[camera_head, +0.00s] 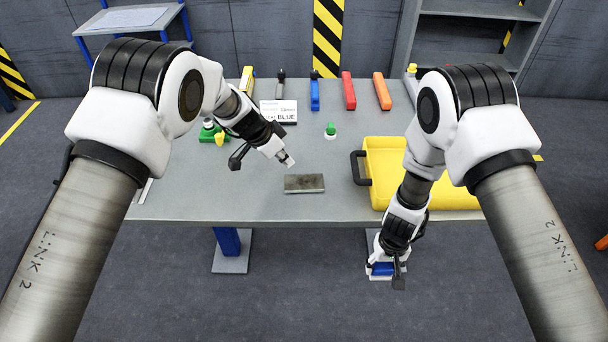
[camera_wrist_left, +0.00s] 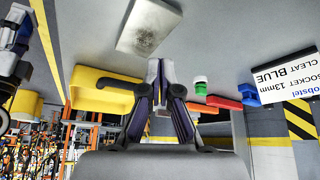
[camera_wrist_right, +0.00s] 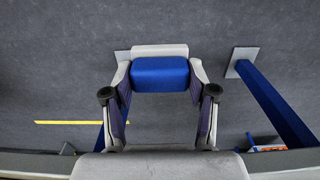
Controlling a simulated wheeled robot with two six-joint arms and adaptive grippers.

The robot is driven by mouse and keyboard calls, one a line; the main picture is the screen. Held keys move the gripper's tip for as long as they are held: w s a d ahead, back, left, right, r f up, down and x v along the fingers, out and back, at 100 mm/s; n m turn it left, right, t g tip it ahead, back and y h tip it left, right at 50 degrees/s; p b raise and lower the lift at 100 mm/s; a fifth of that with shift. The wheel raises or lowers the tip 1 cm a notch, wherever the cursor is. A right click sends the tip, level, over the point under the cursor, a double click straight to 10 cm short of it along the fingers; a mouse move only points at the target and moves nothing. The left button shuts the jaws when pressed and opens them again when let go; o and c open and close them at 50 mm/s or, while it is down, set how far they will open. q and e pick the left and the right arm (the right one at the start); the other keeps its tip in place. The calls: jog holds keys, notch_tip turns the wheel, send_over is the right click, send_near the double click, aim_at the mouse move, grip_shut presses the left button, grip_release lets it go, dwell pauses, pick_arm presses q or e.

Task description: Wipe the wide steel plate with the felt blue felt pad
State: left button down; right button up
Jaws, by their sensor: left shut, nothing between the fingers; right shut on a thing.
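The wide steel plate (camera_head: 304,183) lies flat near the table's front edge, left of the yellow tray. In the left wrist view the plate (camera_wrist_left: 148,30) shows a dark smudge on its face. My left gripper (camera_head: 287,160) is shut and empty, above the table just behind and left of the plate. Its closed fingers (camera_wrist_left: 158,72) also show in the left wrist view. My right gripper (camera_head: 388,272) is shut on the blue felt pad (camera_wrist_right: 160,72), which has a pale backing. It holds the pad out in front of the table edge, over the floor; the pad (camera_head: 380,268) is partly hidden by the gripper.
A yellow tray (camera_head: 455,200) with a black handle stands at the table's right. A sign reading BLUE (camera_head: 278,112), a green knob (camera_head: 330,131), and several coloured tools stand behind. A green and yellow item (camera_head: 212,134) is at left. The tabletop around the plate is clear.

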aim_at(292, 180)
pick_arm(q)
jog(key=shift+f, duration=0.5)
pick_arm(e)
jog(key=shift+f, duration=0.25)
pick_arm(q)
jog(key=f, duration=0.1)
jog(key=f+b, duration=0.1)
jog(key=f, duration=0.1)
jog(key=shift+s+f+b, duration=0.2)
jog(key=shift+s+b, duration=0.05)
jog(key=shift+b, duration=0.1)
pick_arm(e)
jog(key=shift+s+f, duration=0.2)
jog(key=shift+f, duration=0.35)
pick_arm(q)
jog(key=shift+w+f, duration=0.2)
jog(key=shift+f, duration=0.05)
pick_arm(e)
jog(key=shift+w+f, duration=0.1)
jog(key=shift+w, duration=0.05)
pick_arm(q)
jog(key=shift+s, duration=0.1)
jog(key=shift+s+r, duration=0.1)
jog(key=shift+r, duration=0.05)
jog(key=shift+f+b, duration=0.6)
jog(key=shift+f, duration=0.1)
pick_arm(e)
jog(key=shift+f, duration=0.5)
